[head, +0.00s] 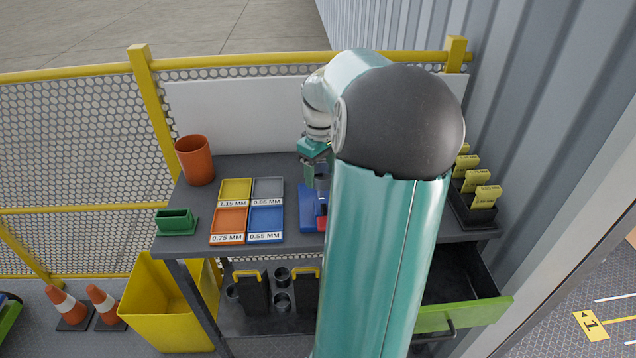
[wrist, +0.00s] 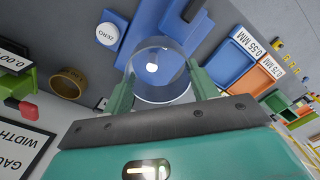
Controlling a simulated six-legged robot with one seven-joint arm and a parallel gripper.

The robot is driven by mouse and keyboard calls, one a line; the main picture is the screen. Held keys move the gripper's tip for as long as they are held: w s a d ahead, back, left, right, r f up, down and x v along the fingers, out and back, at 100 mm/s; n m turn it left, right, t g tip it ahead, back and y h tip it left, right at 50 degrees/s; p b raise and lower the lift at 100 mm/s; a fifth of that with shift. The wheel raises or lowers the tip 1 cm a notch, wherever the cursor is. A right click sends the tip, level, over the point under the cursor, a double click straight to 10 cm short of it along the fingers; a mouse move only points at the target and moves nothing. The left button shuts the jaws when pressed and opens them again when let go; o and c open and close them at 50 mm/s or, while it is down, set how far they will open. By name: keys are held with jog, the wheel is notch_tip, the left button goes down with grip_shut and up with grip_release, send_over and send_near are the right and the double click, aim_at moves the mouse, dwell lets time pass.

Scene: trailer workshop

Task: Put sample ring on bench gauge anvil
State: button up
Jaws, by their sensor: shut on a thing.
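In the wrist view my gripper (wrist: 160,76) has its two teal fingers shut on a pale, shiny sample ring (wrist: 162,96). The ring is seen nearly end-on, over the blue bench gauge (wrist: 148,22). Through the ring I see blue and a small pale round spot; I cannot tell whether this is the anvil or whether the ring touches it. In the head view the blue gauge (head: 308,210) stands on the bench, partly hidden by my arm. My gripper (head: 319,166) is above it, and the ring cannot be made out there.
Labelled trays (head: 235,205) lie left of the gauge, with a green box (head: 176,222) and orange cup (head: 195,160) beyond. A brown ring-shaped thing (wrist: 69,83) and a ZERO button (wrist: 107,34) are near my gripper. A black rack (head: 465,207) stands right; a green-fronted drawer (head: 465,316) is open below.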

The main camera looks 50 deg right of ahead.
jog(key=d+f, duration=0.1)
jog(key=w+f, duration=0.1)
jog(key=f, duration=0.1)
jog(key=w+d+f, duration=0.1)
jog(key=shift+w+d+f, duration=0.2)
jog(key=shift+w+d, duration=0.05)
jog(key=shift+d, duration=0.05)
jog(key=shift+f, duration=1.45)
jog(key=o, duration=1)
jog(key=shift+f, duration=0.15)
jog(key=shift+c, duration=0.2)
